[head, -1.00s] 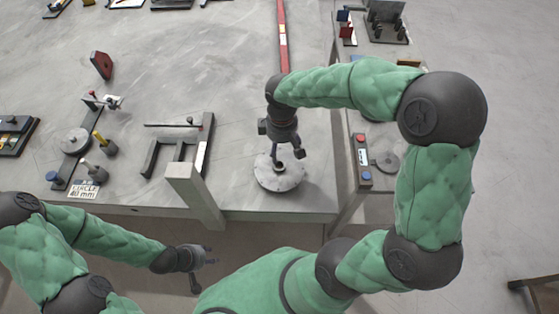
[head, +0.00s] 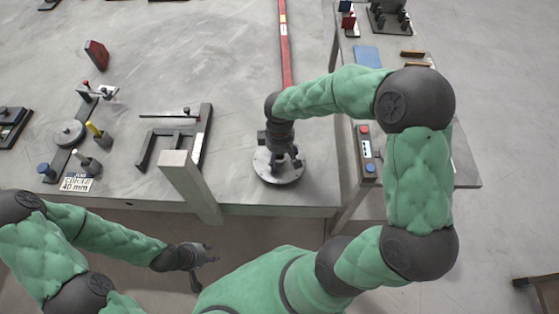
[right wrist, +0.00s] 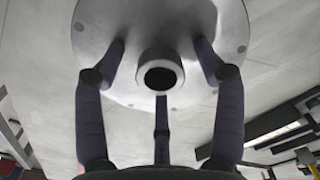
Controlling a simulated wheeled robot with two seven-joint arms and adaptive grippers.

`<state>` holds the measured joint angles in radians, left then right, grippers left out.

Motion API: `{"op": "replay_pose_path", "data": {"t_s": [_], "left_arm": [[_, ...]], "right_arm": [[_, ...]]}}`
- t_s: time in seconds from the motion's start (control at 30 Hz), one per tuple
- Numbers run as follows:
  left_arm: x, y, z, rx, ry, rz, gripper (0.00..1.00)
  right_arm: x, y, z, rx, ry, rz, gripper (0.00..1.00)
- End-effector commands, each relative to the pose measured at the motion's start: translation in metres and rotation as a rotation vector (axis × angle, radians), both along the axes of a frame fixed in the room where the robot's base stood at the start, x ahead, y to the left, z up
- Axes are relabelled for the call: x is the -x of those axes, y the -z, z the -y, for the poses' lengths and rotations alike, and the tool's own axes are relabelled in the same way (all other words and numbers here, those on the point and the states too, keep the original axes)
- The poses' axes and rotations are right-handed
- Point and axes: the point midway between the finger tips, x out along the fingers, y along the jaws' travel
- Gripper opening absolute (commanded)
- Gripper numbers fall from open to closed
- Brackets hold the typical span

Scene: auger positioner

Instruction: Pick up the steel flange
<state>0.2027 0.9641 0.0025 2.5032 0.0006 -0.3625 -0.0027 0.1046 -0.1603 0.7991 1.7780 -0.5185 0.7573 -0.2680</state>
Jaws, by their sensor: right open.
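The steel flange (head: 289,176) is a round grey disc lying flat near the front edge of the table, below my right gripper (head: 285,160). In the right wrist view the flange (right wrist: 140,20) shows its rim, small bolt holes and a raised hollow hub (right wrist: 160,70). My right gripper (right wrist: 160,85) is open, with its fingers spread around the hub and apart from it at the sides. Whether the fingertips touch the disc I cannot tell. My left gripper (head: 205,255) is empty, low at the left, in front of the table; its finger opening is too small to judge.
A pale upright post (head: 188,185) stands at the table's front edge, left of the flange. A black frame fixture (head: 175,140) lies behind it. A red bar (head: 284,45) runs back along the table. A side table (head: 465,165) with a button box (head: 366,150) is to the right.

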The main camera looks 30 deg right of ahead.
Motion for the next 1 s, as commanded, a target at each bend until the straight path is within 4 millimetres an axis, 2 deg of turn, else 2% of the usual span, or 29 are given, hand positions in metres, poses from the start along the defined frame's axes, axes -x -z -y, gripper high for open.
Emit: {"op": "replay_pose_path", "data": {"t_s": [0.1, 0.3, 0.37, 0.73, 0.87, 1.0], "left_arm": [[0.000, -0.001, 0.000, 0.000, 0.000, 0.000, 0.40], [0.000, -0.001, 0.000, 0.000, 0.000, 0.000, 0.40], [0.000, -0.001, 0.000, 0.000, 0.000, 0.000, 0.40], [0.000, -0.004, 0.000, 0.000, 0.000, 0.000, 0.40], [0.000, -0.011, 0.000, 0.000, 0.000, 0.000, 0.40], [0.000, -0.022, 0.000, 0.000, 0.000, 0.000, 0.40]], "right_arm": [[0.000, -0.001, 0.000, 0.000, 0.000, 0.001, 0.70], [0.000, -0.001, 0.000, 0.000, 0.000, 0.000, 0.14], [0.000, -0.001, 0.000, 0.000, 0.000, 0.000, 0.00], [-0.001, -0.008, 0.000, 0.001, 0.000, 0.002, 0.00], [-0.002, -0.025, 0.001, 0.001, 0.001, 0.006, 0.00], [-0.002, -0.051, 0.000, 0.000, 0.000, 0.007, 0.00]]}}
